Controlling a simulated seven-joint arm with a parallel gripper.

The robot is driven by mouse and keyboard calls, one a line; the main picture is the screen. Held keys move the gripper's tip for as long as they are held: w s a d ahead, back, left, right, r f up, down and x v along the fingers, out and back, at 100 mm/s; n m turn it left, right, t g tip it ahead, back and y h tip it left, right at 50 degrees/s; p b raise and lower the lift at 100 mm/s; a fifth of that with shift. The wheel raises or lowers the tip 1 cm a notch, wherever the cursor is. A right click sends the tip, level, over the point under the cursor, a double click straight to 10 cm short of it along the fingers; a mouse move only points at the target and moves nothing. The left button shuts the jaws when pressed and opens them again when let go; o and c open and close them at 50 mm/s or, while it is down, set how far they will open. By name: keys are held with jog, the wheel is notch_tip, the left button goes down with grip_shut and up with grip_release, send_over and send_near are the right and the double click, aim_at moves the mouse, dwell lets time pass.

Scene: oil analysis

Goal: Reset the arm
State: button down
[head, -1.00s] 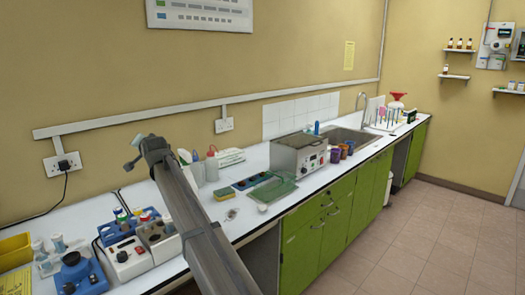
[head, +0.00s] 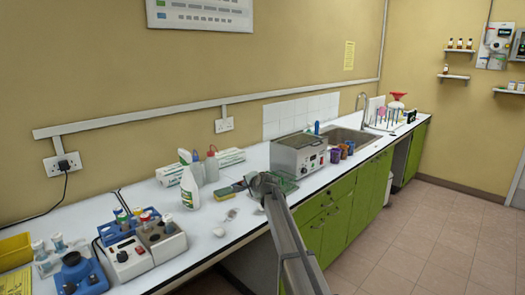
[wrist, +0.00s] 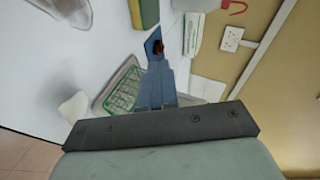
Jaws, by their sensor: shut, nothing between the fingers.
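My arm rises from the bottom of the head view, and its upper joint stands in front of the bench near the green tray (head: 289,186). My gripper's fingers are too hidden or small to make out there. In the wrist view my gripper (wrist: 155,68) is shut and empty, its blue-grey fingers together beyond a dark bar. The green tray (wrist: 124,88) lies to the left of the fingers. A darker blue thing with a dark red spot (wrist: 154,46) shows just past the fingertips; whether it touches them I cannot tell.
A white bottle (head: 189,188), a sponge (head: 232,188) and a steel bath (head: 300,153) stand around the arm on the white bench. A grey heater block (head: 160,240) and blue device (head: 82,277) are at left. The floor at right is clear.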

jog(key=s+d+f+m+g+h, duration=0.1)
jog(key=s+d+f+m, duration=0.1)
jog(key=d+f, duration=0.75)
jog(key=s+d+f+m, duration=0.25)
jog(key=d+f, duration=0.45)
jog(key=d, duration=0.6)
jog(key=s+a+f+n+g+h, duration=0.2)
jog(key=s+f+n+g, duration=0.55)
jog(key=s+f, duration=2.3)
jog(key=s+d+f+n+g+h, duration=0.1)
jog(key=s+f+n+g, duration=0.1)
jog(key=s, duration=1.2)
jog(key=s+d+f+n+g+h, duration=0.1)
jog(key=s+f+n+g, duration=0.2)
jog(key=s, duration=1.1)
jog(key=s+d+f+n+g, duration=0.1)
jog(key=s+f+g, duration=0.3)
jog(key=s, duration=1)
jog(key=shift+f+n+h, duration=0.35)
jog(key=shift+n+h, duration=0.05)
jog(key=shift+n, duration=0.3)
jog(key=shift+s+g, duration=0.1)
jog(key=shift+g, duration=0.15)
